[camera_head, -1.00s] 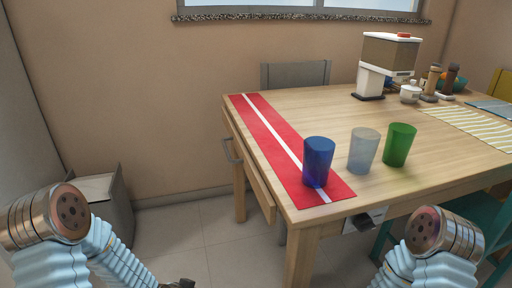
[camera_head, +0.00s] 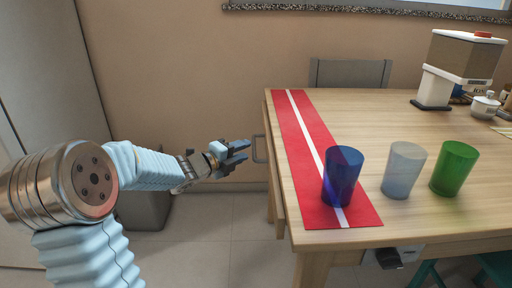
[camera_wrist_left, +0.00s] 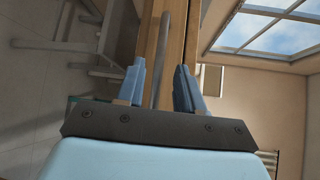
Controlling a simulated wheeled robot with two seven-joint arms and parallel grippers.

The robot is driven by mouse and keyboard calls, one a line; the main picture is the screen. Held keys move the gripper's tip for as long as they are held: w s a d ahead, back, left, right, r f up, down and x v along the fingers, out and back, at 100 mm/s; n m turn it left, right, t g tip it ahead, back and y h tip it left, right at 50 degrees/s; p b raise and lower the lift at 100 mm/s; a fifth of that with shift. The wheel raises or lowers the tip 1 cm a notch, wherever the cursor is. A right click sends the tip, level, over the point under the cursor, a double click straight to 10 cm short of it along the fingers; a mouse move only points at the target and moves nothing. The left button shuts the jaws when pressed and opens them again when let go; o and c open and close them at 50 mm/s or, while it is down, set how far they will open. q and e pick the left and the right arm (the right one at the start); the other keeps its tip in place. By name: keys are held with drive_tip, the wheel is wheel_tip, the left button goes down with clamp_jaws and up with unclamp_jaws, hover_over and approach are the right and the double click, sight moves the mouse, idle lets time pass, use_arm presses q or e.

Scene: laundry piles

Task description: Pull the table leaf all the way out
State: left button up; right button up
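The wooden table (camera_head: 390,112) has a leaf (camera_head: 275,180) along its left side, a narrow board just under the top's edge. A grey bar handle (camera_head: 258,149) is fixed to the leaf's outer face. My left gripper (camera_head: 244,151) is open just left of the handle, pointing at it. In the left wrist view the handle (camera_wrist_left: 162,55) runs between the two blue fingers of the gripper (camera_wrist_left: 160,84), with gaps on both sides. The leaf's wood (camera_wrist_left: 176,35) is beyond.
A red runner (camera_head: 309,165) lies along the table's left edge. A blue cup (camera_head: 342,175) stands on it, with a clear cup (camera_head: 403,170) and a green cup (camera_head: 454,168) to the right. A grey bin (camera_head: 150,208) stands by the wall. The floor left of the table is clear.

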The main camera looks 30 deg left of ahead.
sight(254, 145)
use_arm(q)
drive_tip(key=x, duration=0.5)
drive_tip(key=shift+w, duration=0.3)
clamp_jaws()
